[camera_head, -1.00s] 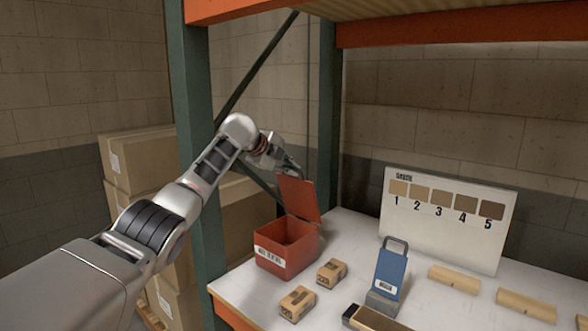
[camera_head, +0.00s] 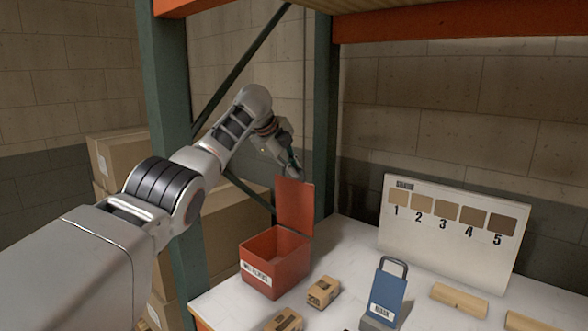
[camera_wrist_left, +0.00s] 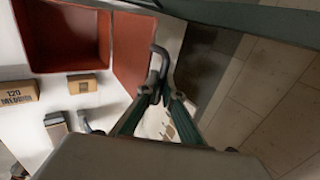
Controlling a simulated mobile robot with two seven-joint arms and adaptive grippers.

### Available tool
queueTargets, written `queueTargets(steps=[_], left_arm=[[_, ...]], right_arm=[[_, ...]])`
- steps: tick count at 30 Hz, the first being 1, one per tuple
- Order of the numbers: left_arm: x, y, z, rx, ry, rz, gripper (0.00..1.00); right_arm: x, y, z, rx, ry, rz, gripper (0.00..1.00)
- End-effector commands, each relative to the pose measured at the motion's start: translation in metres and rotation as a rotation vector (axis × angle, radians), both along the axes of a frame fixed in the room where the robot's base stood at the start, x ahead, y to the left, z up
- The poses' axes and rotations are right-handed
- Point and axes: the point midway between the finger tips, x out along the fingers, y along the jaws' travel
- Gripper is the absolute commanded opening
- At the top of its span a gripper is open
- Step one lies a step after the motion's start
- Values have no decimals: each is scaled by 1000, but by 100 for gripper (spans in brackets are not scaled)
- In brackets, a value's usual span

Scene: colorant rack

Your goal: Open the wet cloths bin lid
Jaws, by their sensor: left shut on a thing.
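The red wet cloths bin (camera_head: 274,272) stands on the white shelf top with a white label on its front. Its red lid (camera_head: 295,207) stands roughly upright at the back edge, and the bin's mouth is open. In the left wrist view the open bin (camera_wrist_left: 66,40) is at the upper left, with the lid (camera_wrist_left: 134,50) beside it. My left gripper (camera_head: 293,172) is at the lid's top edge. In the left wrist view its fingers (camera_wrist_left: 162,95) are shut on the grey lid handle (camera_wrist_left: 158,56). My right gripper is not in view.
Small cardboard boxes (camera_head: 323,292) lie just in front of the bin. A blue block with a handle (camera_head: 388,293) stands to their right. A numbered shade board (camera_head: 452,248) is at the back. A green rack post (camera_head: 170,120) is close to my left arm.

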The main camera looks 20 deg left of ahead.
Motion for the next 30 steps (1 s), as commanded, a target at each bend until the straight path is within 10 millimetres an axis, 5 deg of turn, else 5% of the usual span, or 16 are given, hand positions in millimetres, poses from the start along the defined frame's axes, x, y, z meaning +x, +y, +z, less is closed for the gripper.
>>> queueTargets(steps=[5,8,20,30], left_arm=[[-1,-1,-5,-1,8,0,0],[-1,-1,-4,-1,7,0,23],[-2,0,-1,-1,5,-2,23],[-18,7,24,1,-1,-2,23]], right_arm=[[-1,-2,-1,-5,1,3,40],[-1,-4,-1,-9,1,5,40],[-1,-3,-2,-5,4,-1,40],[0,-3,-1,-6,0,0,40]])
